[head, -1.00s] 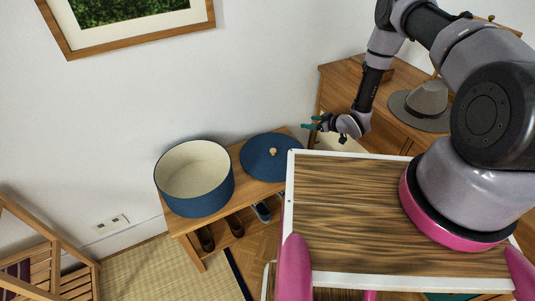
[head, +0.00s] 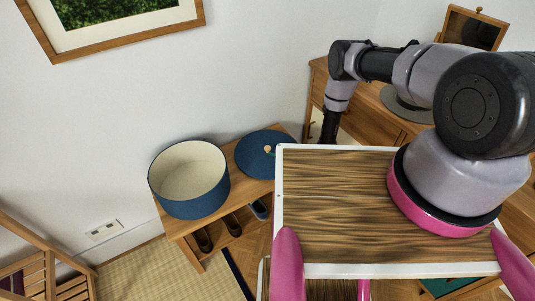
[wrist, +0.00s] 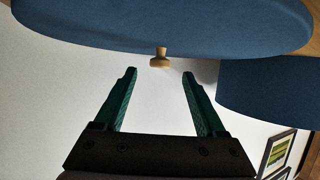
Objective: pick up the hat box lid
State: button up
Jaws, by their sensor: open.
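The hat box lid (head: 256,158) is a flat blue disc with a small wooden knob (head: 267,149). It lies on a low wooden bench beside the open blue hat box (head: 190,205), which has a cream inside. In the wrist view the lid (wrist: 150,28) spans the top of the picture, its knob (wrist: 160,58) beyond the fingertips and roughly centred between them. My gripper (wrist: 160,73) is open and empty, with green fingers, apart from the knob. In the head view my gripper is hidden behind my own body.
The bench (head: 180,226) holds dark shoes (head: 233,225) on its lower shelf. A wooden dresser (head: 365,124) with a grey hat (head: 400,106), mostly hidden by my arm, stands at the right. A slatted wooden chair (head: 45,262) is at the lower left.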

aim_at(270, 149)
jog(key=shift+x, duration=1.95)
grip_shut()
